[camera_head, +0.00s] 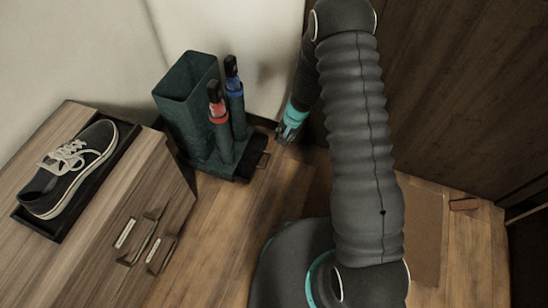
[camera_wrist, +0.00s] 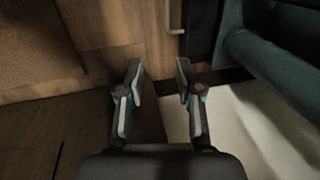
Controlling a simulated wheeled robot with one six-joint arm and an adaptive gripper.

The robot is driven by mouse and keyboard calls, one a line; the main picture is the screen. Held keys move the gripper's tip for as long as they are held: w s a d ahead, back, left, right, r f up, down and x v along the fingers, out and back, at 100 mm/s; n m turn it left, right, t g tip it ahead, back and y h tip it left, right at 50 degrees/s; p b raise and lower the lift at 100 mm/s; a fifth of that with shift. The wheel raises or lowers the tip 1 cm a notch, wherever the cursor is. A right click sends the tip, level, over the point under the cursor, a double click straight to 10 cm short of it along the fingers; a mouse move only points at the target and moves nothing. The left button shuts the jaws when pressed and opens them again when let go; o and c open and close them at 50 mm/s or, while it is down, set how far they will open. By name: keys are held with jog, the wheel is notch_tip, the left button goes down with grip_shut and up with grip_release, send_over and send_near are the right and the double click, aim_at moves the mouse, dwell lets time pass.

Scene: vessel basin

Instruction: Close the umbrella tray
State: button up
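The dark green umbrella stand (camera_head: 190,100) stands against the wall in the head view. At its base a low dark tray (camera_head: 248,165) sticks out to the right, with a small handle (camera_head: 264,159) on its outer end. Two folded umbrellas stand upright over the base, one with a red band (camera_head: 219,114) and one with a blue band (camera_head: 235,90). My gripper (camera_head: 286,138) is right of the tray, pointing down. In the wrist view my gripper (camera_wrist: 158,76) is open and empty. The tray's handle (camera_wrist: 177,22) shows beyond the fingertips, apart from them.
A wooden cabinet (camera_head: 120,195) at left carries a sneaker (camera_head: 75,168) on a dark tray (camera_head: 32,222). Its handles (camera_head: 150,240) jut toward the floor. A dark wood panel (camera_head: 450,90) rises behind my arm. The floor (camera_head: 225,230) between cabinet and arm is clear.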

jog(key=shift+r, duration=0.1)
dwell(0.3)
jog(key=v, duration=1.2)
